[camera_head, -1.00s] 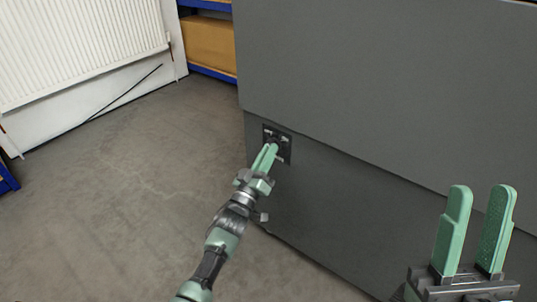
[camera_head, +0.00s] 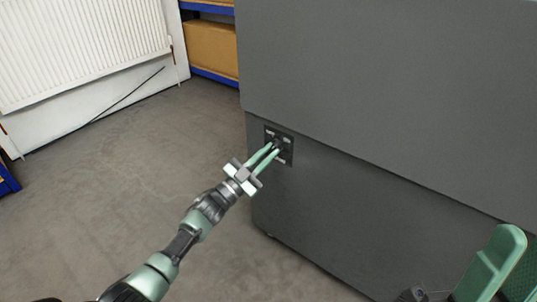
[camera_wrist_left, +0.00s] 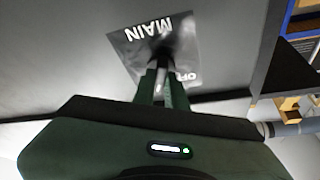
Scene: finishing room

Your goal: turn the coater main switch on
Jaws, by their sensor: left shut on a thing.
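The coater main switch is a small dark plate (camera_head: 288,158) on the side of the grey coater cabinet (camera_head: 390,90). In the left wrist view its plate (camera_wrist_left: 126,42) shows upside-down "MAIN" lettering and part of "OFF". My left gripper (camera_head: 274,148) reaches the plate, and its two green fingers are shut on the switch's dark handle (camera_wrist_left: 162,60). The fingers (camera_wrist_left: 161,88) hide part of the handle, so its exact angle is hard to tell. My right gripper (camera_head: 514,262) is partly in view at the lower right, its fingers apart and empty, away from the switch.
A white radiator (camera_head: 80,45) is on the wall at the upper left. A blue shelf with a cardboard box (camera_head: 210,48) stands behind the cabinet. The grey floor (camera_head: 120,180) left of the cabinet is clear.

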